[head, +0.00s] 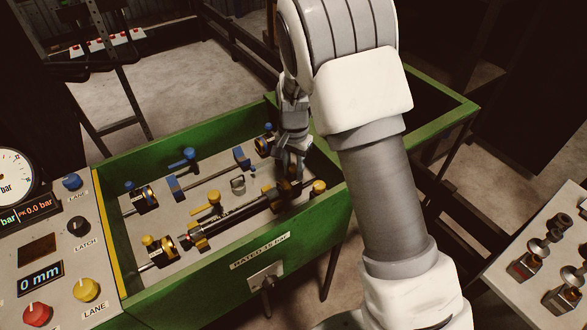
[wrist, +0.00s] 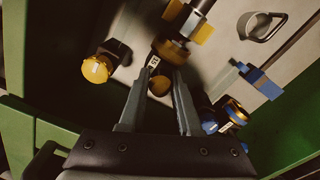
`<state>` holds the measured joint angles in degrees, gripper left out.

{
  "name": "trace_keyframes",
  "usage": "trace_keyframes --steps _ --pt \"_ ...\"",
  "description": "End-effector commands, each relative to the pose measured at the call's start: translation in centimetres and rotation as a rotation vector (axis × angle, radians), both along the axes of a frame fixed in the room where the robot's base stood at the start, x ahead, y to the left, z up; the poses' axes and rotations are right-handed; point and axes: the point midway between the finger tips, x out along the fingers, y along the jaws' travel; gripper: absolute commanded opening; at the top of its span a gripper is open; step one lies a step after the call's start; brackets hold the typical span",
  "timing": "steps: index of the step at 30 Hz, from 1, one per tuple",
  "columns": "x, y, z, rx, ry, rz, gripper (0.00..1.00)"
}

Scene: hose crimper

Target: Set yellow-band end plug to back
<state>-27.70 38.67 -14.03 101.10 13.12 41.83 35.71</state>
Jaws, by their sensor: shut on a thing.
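My gripper (head: 293,165) reaches down into the far right part of the green trough and is shut. In the wrist view, its two fingers (wrist: 162,82) close around the yellow-band end plug (wrist: 170,51), at the end of the dark hose (head: 236,214). The plug is partly hidden by the fingers, and in the head view mostly by the gripper. I cannot tell whether the plug is seated on the hose. A yellow knob (head: 319,187) stands to the right of the gripper; it also shows in the wrist view (wrist: 97,69).
The green trough walls (head: 235,240) surround the work area. Blue-band fittings (head: 263,146) stand in the rear lane. A metal handle (head: 238,184) lies mid-bed. A control panel (head: 60,235) is at left, and a table with metal fittings (head: 545,255) is at right.

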Motion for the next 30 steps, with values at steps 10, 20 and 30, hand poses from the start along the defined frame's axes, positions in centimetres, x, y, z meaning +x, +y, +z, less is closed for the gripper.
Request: trace_keyframes --steps 10,20,30 --pt "0.0 0.0 0.0 0.001 0.0 0.0 0.0" --pt "0.0 0.0 0.1 0.001 0.0 0.0 0.0" --pt "1.2 -1.7 0.0 -0.001 -0.002 -0.005 0.0"
